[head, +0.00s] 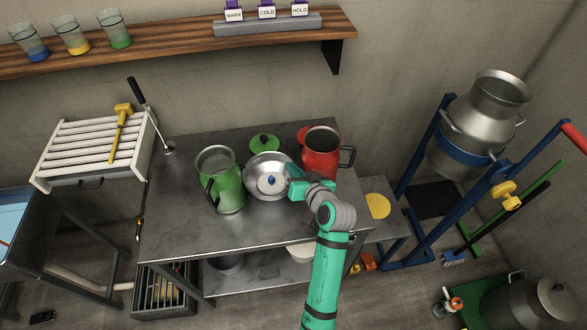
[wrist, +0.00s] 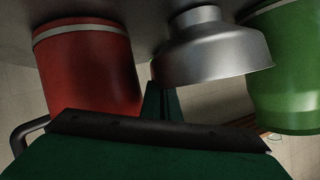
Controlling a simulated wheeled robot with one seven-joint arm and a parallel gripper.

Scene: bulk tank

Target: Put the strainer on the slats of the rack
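The strainer (head: 254,183) is a round steel bowl with a narrower base. It is over the steel table between the green jug and the red jug, wide side up, with a small blue spot at its centre. My gripper (head: 289,181) reaches its right side. In the wrist view, the strainer (wrist: 212,58) meets my narrow, close-set fingers (wrist: 160,98) at its rim, and they look shut on it. Whether its base touches the table is unclear. The rack (head: 75,155) with white slats stands at the left, with a yellow-headed tool (head: 122,122) lying across its right part.
The green jug (head: 222,180) stands close left of the strainer and the red jug (head: 320,158) close behind right. A green lid (head: 264,143) lies behind. A black-handled dipper (head: 150,110) stands beside the rack. The rack's left slats are clear. A wooden shelf (head: 180,36) hangs above.

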